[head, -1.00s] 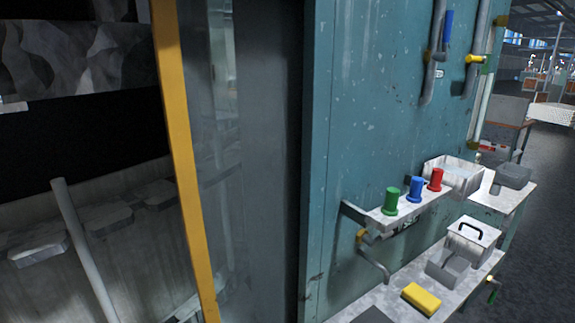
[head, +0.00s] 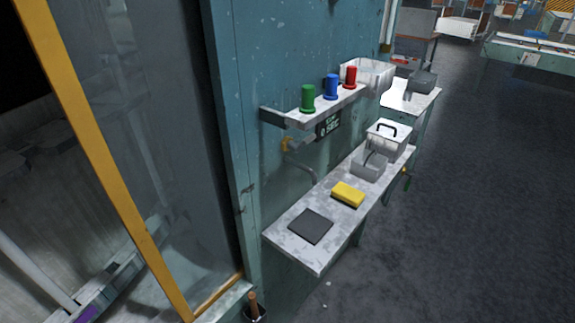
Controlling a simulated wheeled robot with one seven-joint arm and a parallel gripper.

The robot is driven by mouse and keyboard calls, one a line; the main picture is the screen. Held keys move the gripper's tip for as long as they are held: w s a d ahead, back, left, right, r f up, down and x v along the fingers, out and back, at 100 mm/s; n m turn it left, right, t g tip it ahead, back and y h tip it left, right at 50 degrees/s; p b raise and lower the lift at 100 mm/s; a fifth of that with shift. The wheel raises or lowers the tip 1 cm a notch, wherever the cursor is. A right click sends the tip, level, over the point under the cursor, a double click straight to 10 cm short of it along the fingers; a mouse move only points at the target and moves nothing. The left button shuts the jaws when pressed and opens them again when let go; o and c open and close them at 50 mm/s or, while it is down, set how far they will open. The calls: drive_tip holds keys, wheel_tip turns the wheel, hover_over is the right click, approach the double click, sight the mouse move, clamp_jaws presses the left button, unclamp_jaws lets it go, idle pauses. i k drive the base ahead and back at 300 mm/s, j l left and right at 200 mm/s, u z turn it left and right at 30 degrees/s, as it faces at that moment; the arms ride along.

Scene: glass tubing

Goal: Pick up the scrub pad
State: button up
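A flat dark grey square pad (head: 311,226) lies on the near end of the narrow wall bench (head: 287,238) in the head view. A thick yellow block (head: 348,194), like a sponge, lies just beyond it on the same bench. The frames do not settle which of these two is the scrub pad. Both lie flat, apart from each other, with nothing on top. My gripper is not in view.
Behind the yellow block are a grey open box (head: 369,165) and a white box with a black handle (head: 388,136). A shelf (head: 276,116) above holds green, blue and red cylinders. A faucet (head: 303,165) juts from the wall. The floor (head: 450,220) to the right is clear.

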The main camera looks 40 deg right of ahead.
sight(353, 199)
drive_tip(key=l+u, duration=0.15)
drive_tip(key=l, duration=0.25)
drive_tip(key=k+l+u, duration=0.1)
drive_tip(key=l, duration=0.25)
drive_tip(key=k+l+u, duration=0.15)
drive_tip(key=l, duration=0.25)
drive_tip(key=k+l+u, duration=0.1)
drive_tip(key=l, duration=0.25)
drive_tip(key=k+l+u, duration=0.15)
drive_tip(key=l, duration=0.2)
